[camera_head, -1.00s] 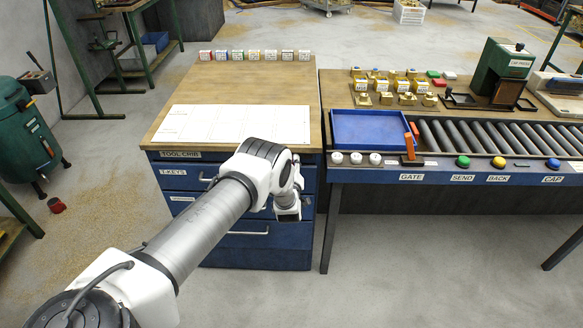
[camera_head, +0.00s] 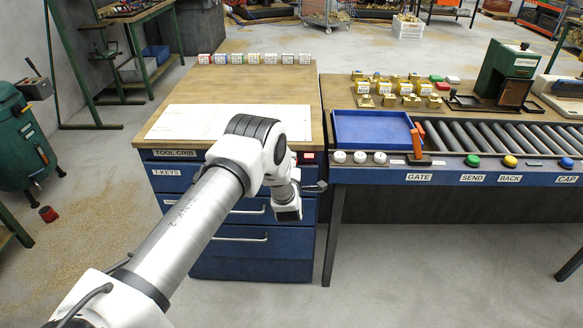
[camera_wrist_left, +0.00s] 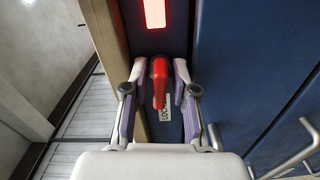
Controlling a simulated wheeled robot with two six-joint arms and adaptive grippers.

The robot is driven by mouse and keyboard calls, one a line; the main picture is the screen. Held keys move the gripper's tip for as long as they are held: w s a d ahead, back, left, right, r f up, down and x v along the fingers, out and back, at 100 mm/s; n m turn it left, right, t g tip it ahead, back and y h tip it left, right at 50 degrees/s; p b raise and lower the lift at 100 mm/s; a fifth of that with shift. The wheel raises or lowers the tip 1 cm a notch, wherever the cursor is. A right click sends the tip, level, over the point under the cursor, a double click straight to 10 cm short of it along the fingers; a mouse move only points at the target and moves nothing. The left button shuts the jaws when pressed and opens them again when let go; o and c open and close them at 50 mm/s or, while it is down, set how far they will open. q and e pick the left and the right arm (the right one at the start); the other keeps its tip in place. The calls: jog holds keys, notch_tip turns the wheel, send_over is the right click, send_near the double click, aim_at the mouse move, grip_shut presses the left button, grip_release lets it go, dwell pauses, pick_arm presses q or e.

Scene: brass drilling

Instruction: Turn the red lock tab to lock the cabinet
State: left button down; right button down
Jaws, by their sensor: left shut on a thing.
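The red lock tab (camera_wrist_left: 159,82) is on the blue cabinet front in the left wrist view, lying along the length of the picture above a white LOCK label (camera_wrist_left: 163,108). My left gripper (camera_wrist_left: 160,72) has its two fingers on either side of the tab and is shut on it. In the head view my left arm reaches to the right front edge of the cabinet (camera_head: 222,262), where its wrist hides the tab. A lit red panel (camera_wrist_left: 154,14) is above the tab; it also shows in the head view (camera_head: 309,156). My right gripper is not in view.
The cabinet's drawers look closed, with bar handles (camera_wrist_left: 290,150) beside the gripper. A white sheet (camera_head: 190,122) lies on the wooden top. To the right stands a conveyor bench with a blue tray (camera_head: 372,128), rollers (camera_head: 490,137) and buttons. Open floor lies in front.

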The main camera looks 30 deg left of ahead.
pick_arm(q)
jog(key=shift+n+b, duration=0.55)
jog(key=shift+n, duration=0.15)
jog(key=c, duration=1.2)
grip_release()
jog(key=shift+a, duration=0.1)
jog(key=shift+s, duration=0.1)
jog(key=v, duration=0.8)
jog(key=shift+f, duration=0.1)
